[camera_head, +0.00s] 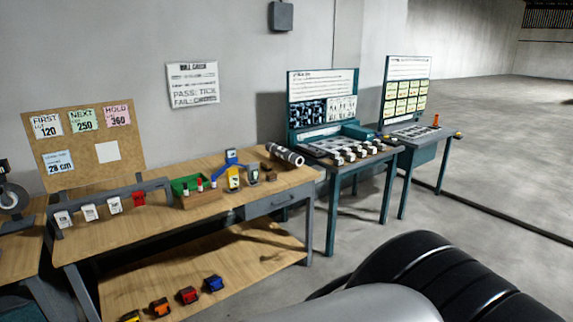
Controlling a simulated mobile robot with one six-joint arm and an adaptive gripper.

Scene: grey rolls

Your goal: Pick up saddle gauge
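No label marks the saddle gauge. A blue branched piece (231,157) on the wooden workbench (120,199) may be it, but I cannot tell for sure. A yellow device with a pale face (234,179) stands just in front of it. A grey device (253,174) stands to the right of that. A grey roll with dark bands (286,155) lies behind them at the bench's right end. My arm's grey and black ribbed parts fill the bottom right, well in front of the bench. My gripper is not in view.
A green-lined wooden box (196,191) holds small bottles. White tags and a red one hang on a grey rail (110,188). Coloured blocks (188,295) lie on the lower shelf. Two teal tables (332,200) stand right of the bench. Floor at right is clear.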

